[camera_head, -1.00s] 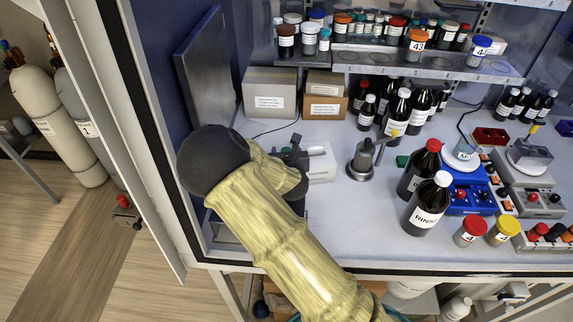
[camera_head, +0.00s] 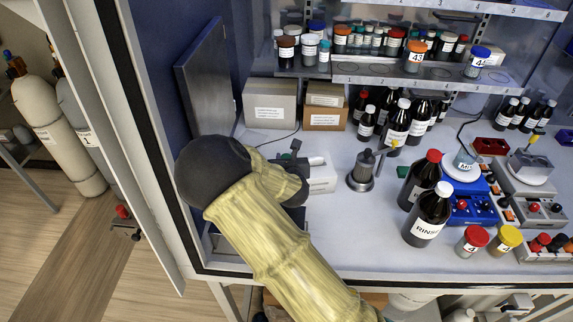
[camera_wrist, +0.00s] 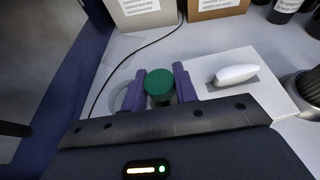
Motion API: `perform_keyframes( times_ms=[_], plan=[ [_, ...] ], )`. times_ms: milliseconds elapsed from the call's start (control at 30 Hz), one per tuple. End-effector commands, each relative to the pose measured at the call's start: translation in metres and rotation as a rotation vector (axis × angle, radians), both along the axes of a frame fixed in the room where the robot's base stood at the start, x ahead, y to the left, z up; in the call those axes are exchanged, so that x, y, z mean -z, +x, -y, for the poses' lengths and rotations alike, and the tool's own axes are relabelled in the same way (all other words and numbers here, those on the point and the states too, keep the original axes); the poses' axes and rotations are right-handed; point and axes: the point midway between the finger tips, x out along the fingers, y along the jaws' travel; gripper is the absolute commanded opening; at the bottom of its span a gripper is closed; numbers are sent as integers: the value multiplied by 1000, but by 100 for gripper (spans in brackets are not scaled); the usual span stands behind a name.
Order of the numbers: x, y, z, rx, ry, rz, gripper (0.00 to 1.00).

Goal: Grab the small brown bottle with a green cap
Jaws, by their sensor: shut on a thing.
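The small bottle's green cap (camera_wrist: 159,85) shows between the two purple fingers of my gripper (camera_wrist: 159,88) in the wrist view. The gripper is shut on the bottle, with a finger on each side. The bottle's body is mostly hidden below the cap, and I cannot tell whether it touches the bench.
Cardboard boxes (camera_head: 270,103) stand behind. A large RINSE bottle (camera_head: 427,217) and other bottles crowd the right. The blue-walled frame is close on the left.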

Motion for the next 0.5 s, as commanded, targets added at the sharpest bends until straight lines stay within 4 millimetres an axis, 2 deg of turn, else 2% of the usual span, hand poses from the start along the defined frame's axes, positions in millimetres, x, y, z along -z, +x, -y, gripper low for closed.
perform_keyframes(
  times_ms=[300,500],
  plan=[
    [-58,0,-1,-1,5,4,0],
    [-81,0,-1,-1,3,2,0]
  ],
)
